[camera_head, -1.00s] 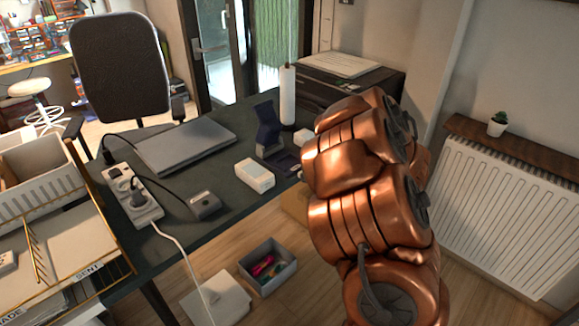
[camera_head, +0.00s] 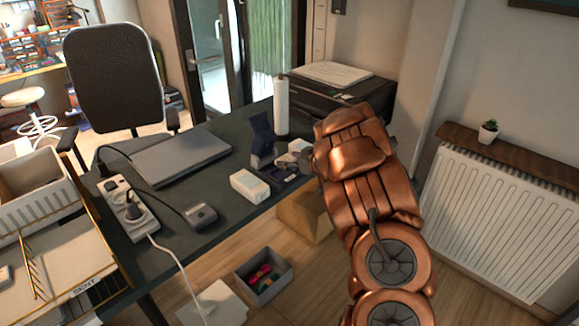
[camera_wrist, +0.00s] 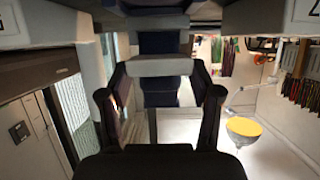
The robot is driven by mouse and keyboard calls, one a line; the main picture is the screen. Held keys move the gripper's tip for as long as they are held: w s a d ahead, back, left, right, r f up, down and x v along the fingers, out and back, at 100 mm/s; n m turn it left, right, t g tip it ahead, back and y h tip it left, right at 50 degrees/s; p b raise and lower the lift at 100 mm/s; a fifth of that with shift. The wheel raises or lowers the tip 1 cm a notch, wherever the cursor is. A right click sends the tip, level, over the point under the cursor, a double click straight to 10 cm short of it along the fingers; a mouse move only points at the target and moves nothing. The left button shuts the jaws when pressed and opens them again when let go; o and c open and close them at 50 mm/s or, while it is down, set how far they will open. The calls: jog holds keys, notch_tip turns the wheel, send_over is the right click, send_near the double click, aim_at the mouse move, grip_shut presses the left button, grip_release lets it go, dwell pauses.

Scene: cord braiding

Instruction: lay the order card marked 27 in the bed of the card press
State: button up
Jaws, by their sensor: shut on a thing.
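The card press (camera_head: 262,135) is dark blue and stands on the desk's far right part, its lid raised. Its dark bed (camera_head: 280,172) lies low in front of the lid. My gripper (camera_head: 297,160) is at the press, small and partly hidden by my copper arm. In the wrist view my gripper (camera_wrist: 160,72) has its dark fingers on both sides of a pale flat piece, which looks like the order card (camera_wrist: 160,66). No number is readable on it. Dark blue parts show above and below it. I cannot tell whether it touches the bed.
A white box (camera_head: 250,186) stands just left of the press, and a white roll (camera_head: 281,108) behind it. A closed laptop (camera_head: 181,158), a dark grey device (camera_head: 200,216) and a power strip (camera_head: 128,212) lie farther left. A grey bin (camera_head: 264,274) is on the floor.

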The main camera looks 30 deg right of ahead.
aim_at(289, 177)
jog(key=shift+w, duration=0.45)
jog(key=shift+f, duration=1.75)
jog(key=shift+f, duration=0.65)
jog(key=o, duration=0.8)
jog(key=shift+r, duration=0.1)
